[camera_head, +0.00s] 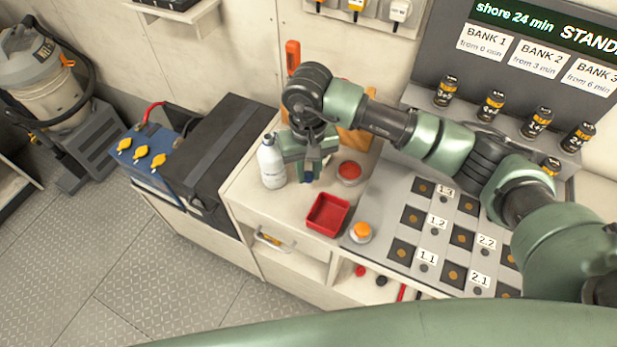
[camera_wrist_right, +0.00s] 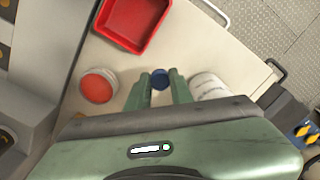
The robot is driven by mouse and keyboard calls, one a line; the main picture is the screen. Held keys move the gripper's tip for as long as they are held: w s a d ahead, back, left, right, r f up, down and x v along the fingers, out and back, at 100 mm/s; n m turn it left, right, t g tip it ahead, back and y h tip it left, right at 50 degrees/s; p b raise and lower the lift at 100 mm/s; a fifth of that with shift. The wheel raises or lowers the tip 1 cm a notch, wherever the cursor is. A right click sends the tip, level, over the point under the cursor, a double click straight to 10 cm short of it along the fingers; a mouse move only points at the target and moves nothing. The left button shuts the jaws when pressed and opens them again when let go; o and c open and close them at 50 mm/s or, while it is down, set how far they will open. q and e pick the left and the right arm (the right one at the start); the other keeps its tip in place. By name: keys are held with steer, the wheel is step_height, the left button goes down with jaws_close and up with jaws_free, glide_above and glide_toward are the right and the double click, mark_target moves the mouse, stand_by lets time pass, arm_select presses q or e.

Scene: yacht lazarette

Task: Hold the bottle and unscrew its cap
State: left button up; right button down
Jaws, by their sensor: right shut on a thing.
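The white bottle (camera_head: 271,164) stands upright at the left end of the counter, just left of my right gripper. It also shows in the right wrist view (camera_wrist_right: 208,87), beside the gripper and apart from its fingers. My right gripper (camera_head: 307,174) points down over the counter and is shut on a small round blue cap (camera_wrist_right: 160,79). The cap is between the fingertips and apart from the bottle; it shows only partly in the head view. No blue shows on the bottle's top. My left gripper is not in view.
A red tray (camera_head: 328,230) sits at the counter's front edge. A red-topped tub (camera_head: 349,172) and an orange-topped round item (camera_head: 361,232) stand nearby. A grey board with numbered labels (camera_head: 400,228) fills the right side. A battery (camera_head: 150,160) stands left of the counter.

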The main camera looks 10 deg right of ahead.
mark_target(308, 175)
step_height(308, 175, down, 5)
steer(key=shift+r+p, duration=0.2)
steer(key=shift+p, duration=0.4)
steer(key=shift+f, duration=0.15)
steer(key=shift+f+b, duration=0.25)
steer(key=shift+b, duration=0.15)
steer(key=c, duration=1.3)
jaws_free()
steer(key=shift+r, duration=0.1)
steer(key=shift+o, duration=0.2)
steer(key=shift+r+p, duration=0.25)
steer(key=shift+p, duration=0.2)
steer(key=shift+w+r+b, duration=0.1)
steer(key=shift+r+b, duration=0.2)
steer(key=shift+b, duration=0.1)
step_height(308, 175, up, 11)
steer(key=b, duration=0.3)
steer(key=shift+r, duration=0.15)
